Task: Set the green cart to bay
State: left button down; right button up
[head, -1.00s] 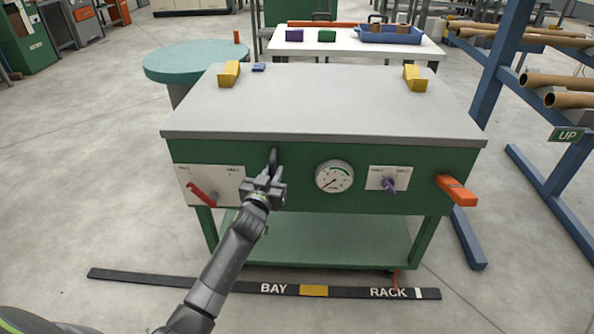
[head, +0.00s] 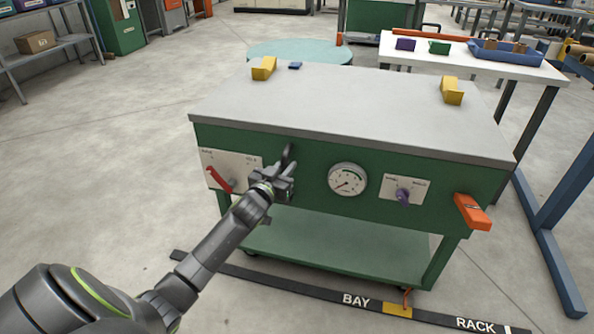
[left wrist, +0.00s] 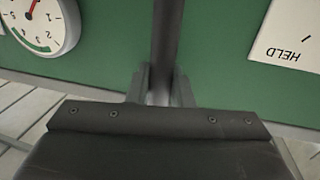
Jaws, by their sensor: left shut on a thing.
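The green cart (head: 310,170) with a grey top stands in front of me. My left gripper (head: 276,178) is shut on the dark upright handle (head: 289,156) on its front panel. The left wrist view also shows the handle (left wrist: 168,35) between my fingers. A black floor strip (head: 290,282) runs by the cart's foot, marked BAY (head: 356,300) and RACK (head: 475,325) with a yellow patch (head: 397,309) between. A small orange pointer (head: 407,297) under the cart's right front stands at the yellow patch, right of BAY. My right gripper is out of view.
The front panel carries a red lever (head: 217,178), a gauge (head: 347,180), a purple knob (head: 403,196) and an orange grip (head: 472,212). A round teal table (head: 300,50) and a white table (head: 450,60) stand behind. Blue rack legs (head: 545,240) are at right. Floor at left is clear.

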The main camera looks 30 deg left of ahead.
pick_arm(q)
jog(key=shift+s+a, duration=0.2)
jog(key=shift+a, duration=0.45)
jog(key=shift+s+a, duration=0.15)
jog(key=shift+a, duration=0.45)
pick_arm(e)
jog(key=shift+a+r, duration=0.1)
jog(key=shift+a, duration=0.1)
pick_arm(q)
jog(key=c, duration=1.3)
grip_release()
jog(key=shift+c, duration=0.2)
jog(key=shift+s, duration=0.1)
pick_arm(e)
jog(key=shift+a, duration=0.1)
